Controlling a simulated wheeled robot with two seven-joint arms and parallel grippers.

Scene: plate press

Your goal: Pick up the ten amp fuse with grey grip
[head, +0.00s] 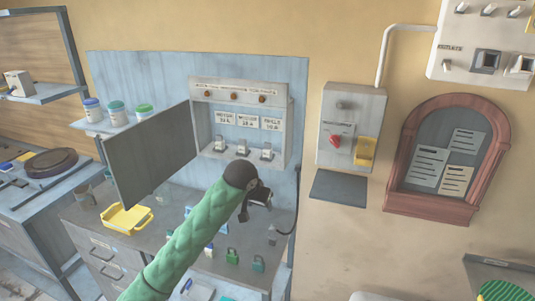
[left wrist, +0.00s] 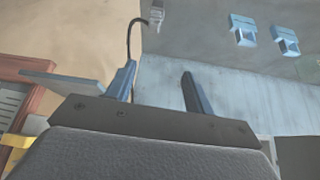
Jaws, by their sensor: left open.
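My left gripper (head: 257,200) is open and empty, held above the right part of the grey workbench and in front of the fuse box. Its two fingers (left wrist: 158,75) are spread in the left wrist view. A small grey-white piece (head: 273,236) stands on the bench below and right of the gripper, near a black cable; it also shows in the left wrist view (left wrist: 156,15). It may be the grey-grip fuse, but I cannot read its rating. Two blue pieces (left wrist: 242,30) lie apart from the fingers. My right gripper is not in view.
The open fuse box (head: 238,128) holds several labelled fuse seats; its grey door (head: 152,152) swings out left. Padlock-like green pieces (head: 232,257) and a yellow tray (head: 126,219) stand on the bench. The black cable (head: 297,190) hangs at the bench's right.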

